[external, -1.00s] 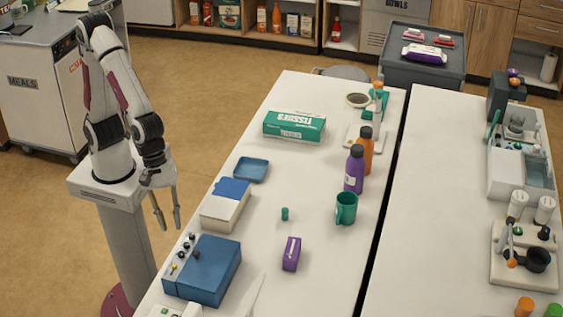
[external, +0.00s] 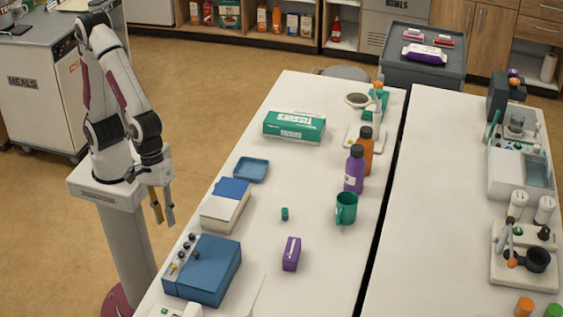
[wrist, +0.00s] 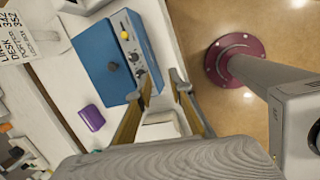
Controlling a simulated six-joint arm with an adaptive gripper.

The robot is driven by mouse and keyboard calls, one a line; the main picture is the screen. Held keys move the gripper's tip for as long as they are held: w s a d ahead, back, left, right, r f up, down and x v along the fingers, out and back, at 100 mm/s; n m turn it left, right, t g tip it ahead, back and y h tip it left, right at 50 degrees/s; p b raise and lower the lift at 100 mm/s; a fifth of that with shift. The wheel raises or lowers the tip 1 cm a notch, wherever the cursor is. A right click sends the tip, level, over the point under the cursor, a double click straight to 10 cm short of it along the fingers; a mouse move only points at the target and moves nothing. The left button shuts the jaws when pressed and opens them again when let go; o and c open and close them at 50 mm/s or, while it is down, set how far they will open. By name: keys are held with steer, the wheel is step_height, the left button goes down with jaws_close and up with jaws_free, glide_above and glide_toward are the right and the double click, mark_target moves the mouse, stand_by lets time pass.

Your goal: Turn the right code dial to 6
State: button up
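A blue box (external: 208,268) stands at the near left end of the table, with a row of small dark knobs (external: 187,245) and a yellow one along its left side. In the wrist view the blue box (wrist: 108,67) shows its panel (wrist: 131,47) with several small dials. I cannot tell which is the right code dial, and its numbers are too small to read. My gripper (external: 164,222) hangs beside the table's left edge, above and behind the box, touching nothing. In the wrist view my gripper (wrist: 158,78) has its fingers apart and empty, with the panel beyond the left fingertip.
A white box with a blue top (external: 225,205) and a blue tray (external: 251,169) lie behind the blue box. A purple box (external: 291,254), green item (external: 285,214) and green mug (external: 346,208) stand to the right.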

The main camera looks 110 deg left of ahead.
steer(key=s+a+r+m, duration=0.4)
steer(key=a+m, duration=0.5)
steer(key=s+a+r+m+t+y, duration=0.1)
steer(key=s+a+r+m, duration=0.3)
steer(key=a+m, duration=0.5)
steer(key=shift+s+r, duration=0.4)
steer(key=shift+s, duration=0.3)
stand_by(1.2)
steer(key=shift+y, duration=0.3)
